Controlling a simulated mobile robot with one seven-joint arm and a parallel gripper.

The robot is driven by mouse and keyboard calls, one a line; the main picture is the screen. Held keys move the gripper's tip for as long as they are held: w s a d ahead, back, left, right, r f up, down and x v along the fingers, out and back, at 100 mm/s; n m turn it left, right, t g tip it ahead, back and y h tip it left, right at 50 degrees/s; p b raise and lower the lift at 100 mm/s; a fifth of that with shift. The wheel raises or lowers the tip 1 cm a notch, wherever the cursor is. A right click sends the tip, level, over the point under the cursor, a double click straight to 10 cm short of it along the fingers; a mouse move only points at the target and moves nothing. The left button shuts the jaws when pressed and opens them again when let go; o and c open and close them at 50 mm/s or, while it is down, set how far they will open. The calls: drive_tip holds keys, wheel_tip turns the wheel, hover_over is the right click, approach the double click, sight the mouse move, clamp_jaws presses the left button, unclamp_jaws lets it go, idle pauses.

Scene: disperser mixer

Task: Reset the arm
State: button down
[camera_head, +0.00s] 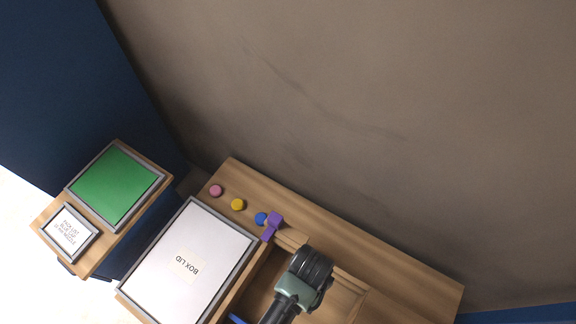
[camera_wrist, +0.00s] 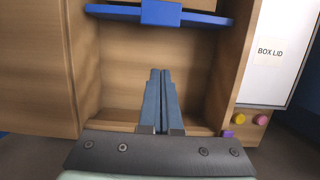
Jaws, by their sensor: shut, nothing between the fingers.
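My gripper (camera_wrist: 160,75) shows in the wrist view with its two blue-grey fingers together and nothing between them. It points into an open wooden compartment (camera_wrist: 112,75), below a blue bar with a raised blue block (camera_wrist: 160,13). I cannot tell whether the fingertips touch anything. In the head view my arm's green and black wrist part is over the open wooden box at the bottom, and the fingers are hidden there.
A white panel marked BOX LID (camera_head: 165,290) lies left of the opening. Pink (camera_head: 215,190), yellow (camera_head: 237,204) and blue (camera_head: 260,217) buttons and a purple piece (camera_head: 273,224) sit along the top. A side stand holds a green panel (camera_head: 114,186) and a small sign (camera_head: 70,233).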

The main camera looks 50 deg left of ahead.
drive_tip(key=shift+w+r, duration=0.1)
drive_tip(key=shift+r, duration=0.45)
